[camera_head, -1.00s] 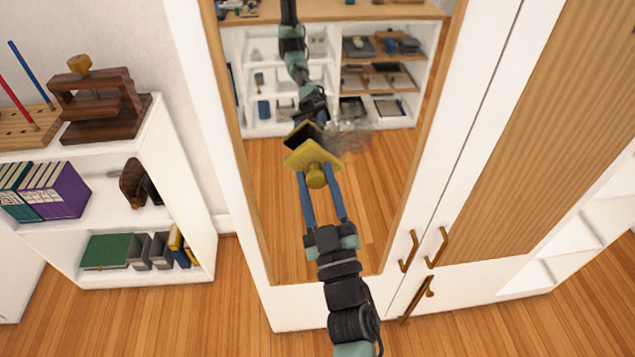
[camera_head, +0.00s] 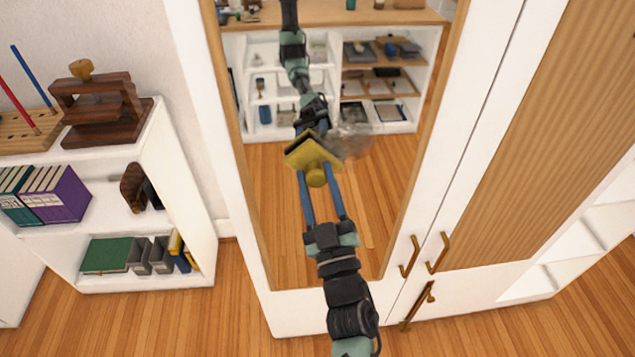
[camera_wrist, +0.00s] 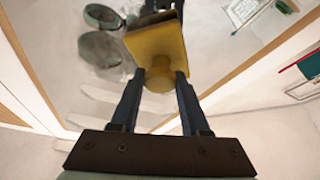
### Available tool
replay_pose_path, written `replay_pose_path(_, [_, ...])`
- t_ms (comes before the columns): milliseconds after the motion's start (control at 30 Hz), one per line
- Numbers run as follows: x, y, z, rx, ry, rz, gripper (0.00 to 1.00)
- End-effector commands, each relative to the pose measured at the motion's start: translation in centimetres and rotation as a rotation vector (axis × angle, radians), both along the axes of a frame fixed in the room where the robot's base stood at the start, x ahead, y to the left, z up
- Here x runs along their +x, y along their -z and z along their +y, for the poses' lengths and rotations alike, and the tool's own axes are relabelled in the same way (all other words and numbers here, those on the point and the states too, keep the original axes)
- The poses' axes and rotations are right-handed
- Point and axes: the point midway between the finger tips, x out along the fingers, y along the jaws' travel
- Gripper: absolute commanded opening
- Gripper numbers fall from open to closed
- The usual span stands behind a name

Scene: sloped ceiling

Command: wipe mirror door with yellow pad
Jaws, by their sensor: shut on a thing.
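The mirror door (camera_head: 290,215) is a tall wood-framed mirror in a white wardrobe, in the middle of the head view. A grey smudge (camera_head: 352,142) shows on its glass, just right of the pad. My gripper (camera_head: 322,186) is shut on the knob of the yellow pad (camera_head: 311,155), with a blue finger on each side. The pad is tilted, its dark face toward the glass, and appears at or very near it; exact contact is hard to tell. In the wrist view the pad (camera_wrist: 158,45) sits beyond the fingers (camera_wrist: 160,100), before the mirror (camera_wrist: 60,40).
A white shelf (camera_head: 150,225) with books, boxes and a wooden press (camera_head: 100,108) stands to the left. Brass handles (camera_head: 437,253) stick out at the right of the mirror door. The wooden floor (camera_head: 130,318) in front is clear. Shelves in the glass are reflections.

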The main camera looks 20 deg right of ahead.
Motion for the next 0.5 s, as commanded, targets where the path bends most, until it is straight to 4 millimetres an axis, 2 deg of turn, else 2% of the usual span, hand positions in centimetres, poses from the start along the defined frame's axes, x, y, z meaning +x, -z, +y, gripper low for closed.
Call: replay_pose_path(500, [1.01, -0.03, -0.32, 0.001, 0.000, -0.001, 0.01])
